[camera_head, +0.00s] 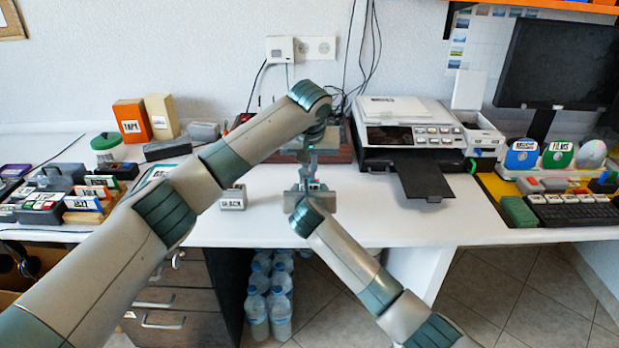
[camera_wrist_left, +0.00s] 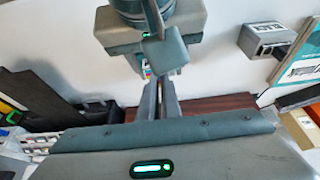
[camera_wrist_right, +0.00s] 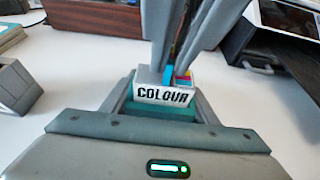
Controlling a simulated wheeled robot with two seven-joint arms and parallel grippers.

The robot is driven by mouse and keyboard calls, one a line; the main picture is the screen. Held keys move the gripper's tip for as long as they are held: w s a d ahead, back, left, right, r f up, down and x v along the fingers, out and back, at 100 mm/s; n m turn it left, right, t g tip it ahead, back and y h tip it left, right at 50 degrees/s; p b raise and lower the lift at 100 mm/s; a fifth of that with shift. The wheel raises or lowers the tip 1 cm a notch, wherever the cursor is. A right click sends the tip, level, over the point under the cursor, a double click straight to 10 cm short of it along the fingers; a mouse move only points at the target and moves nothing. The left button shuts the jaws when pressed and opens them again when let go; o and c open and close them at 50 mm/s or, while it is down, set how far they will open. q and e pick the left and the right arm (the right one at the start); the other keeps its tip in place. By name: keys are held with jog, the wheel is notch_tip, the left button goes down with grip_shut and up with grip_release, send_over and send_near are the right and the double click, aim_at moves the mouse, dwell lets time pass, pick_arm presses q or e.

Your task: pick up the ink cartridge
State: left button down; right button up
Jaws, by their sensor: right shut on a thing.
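The ink cartridge (camera_wrist_right: 163,95) is a small pale block labelled COLOUR, with cyan, magenta and yellow parts on top. My right gripper (camera_head: 312,190) is shut on it, one finger on each side, above the desk in front of the brown box. My left gripper (camera_head: 312,172) comes down from above, and its fingers are close over the cartridge's top. A narrow gap shows between them in the left wrist view (camera_wrist_left: 159,98). I cannot tell if they touch the cartridge. In the head view the grippers mostly hide the cartridge.
A second labelled block (camera_head: 232,198) stands on the desk to the left. The printer (camera_head: 410,135) with its black tray (camera_head: 424,180) is to the right. Boxes and card holders fill the left side; discs and a keyboard (camera_head: 575,210) are at the far right. Bare desk lies before the printer.

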pick_arm(q)
notch_tip(320, 180, up, 8)
jog(key=shift+r, duration=0.1)
dwell(0.5)
pick_arm(e)
jog(key=o, duration=1.1)
jog(key=shift+s, duration=0.1)
jog(key=shift+v, duration=5.95)
